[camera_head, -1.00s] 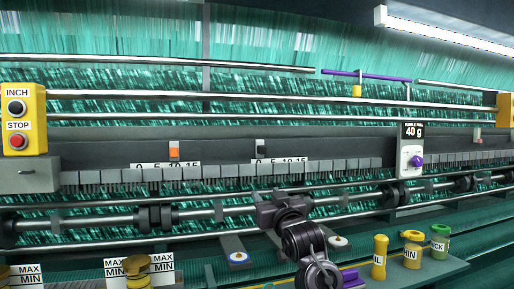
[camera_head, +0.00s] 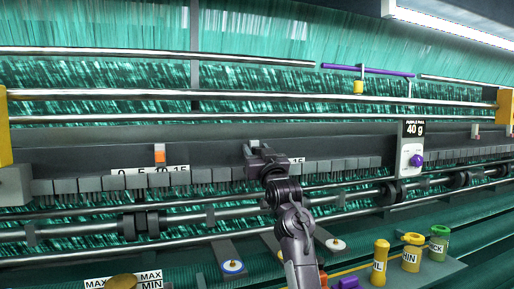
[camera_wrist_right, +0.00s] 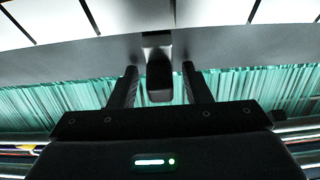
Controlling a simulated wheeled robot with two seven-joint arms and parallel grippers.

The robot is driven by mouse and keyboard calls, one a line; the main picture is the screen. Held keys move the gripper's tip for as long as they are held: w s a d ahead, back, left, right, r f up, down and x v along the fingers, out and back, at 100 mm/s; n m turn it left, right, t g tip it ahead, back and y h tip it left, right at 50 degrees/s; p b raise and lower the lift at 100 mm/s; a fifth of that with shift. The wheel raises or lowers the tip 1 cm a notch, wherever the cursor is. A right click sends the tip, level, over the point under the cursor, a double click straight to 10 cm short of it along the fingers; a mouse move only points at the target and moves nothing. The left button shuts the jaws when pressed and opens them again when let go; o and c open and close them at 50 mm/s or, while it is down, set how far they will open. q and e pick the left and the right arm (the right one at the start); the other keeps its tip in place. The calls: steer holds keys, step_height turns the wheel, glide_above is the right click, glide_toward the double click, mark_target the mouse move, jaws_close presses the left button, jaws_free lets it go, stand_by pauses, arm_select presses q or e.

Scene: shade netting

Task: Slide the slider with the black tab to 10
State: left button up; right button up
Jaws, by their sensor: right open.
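The slider's black tab (camera_wrist_right: 159,80) shows in the right wrist view between the two fingers of my right gripper (camera_wrist_right: 160,88), with a gap on each side. The gripper is open and not touching the tab's sides. In the head view my right gripper (camera_head: 262,153) is up at the dark rail and hides the black tab and most of its scale (camera_head: 297,163); only the 15 end shows. I cannot read the tab's position. My left gripper is out of view.
A second slider with an orange tab (camera_head: 159,154) stands left, above its own 0 to 15 scale (camera_head: 130,171). A 40 g box with a purple knob (camera_head: 416,160) is to the right. Yellow and green pots (camera_head: 411,252) stand at the lower right.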

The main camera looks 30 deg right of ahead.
mark_target(284, 143)
steer(key=c, duration=0.6)
jaws_close()
steer(key=d, duration=0.3)
steer(key=s+d, duration=0.1)
steer(key=d, duration=0.2)
steer(key=s+d, duration=0.1)
steer(key=d, duration=0.3)
steer(key=shift+s, duration=0.25)
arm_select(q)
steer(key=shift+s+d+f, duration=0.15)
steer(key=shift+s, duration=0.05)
arm_select(e)
steer(key=shift+a, duration=0.15)
steer(key=o, duration=0.6)
jaws_free()
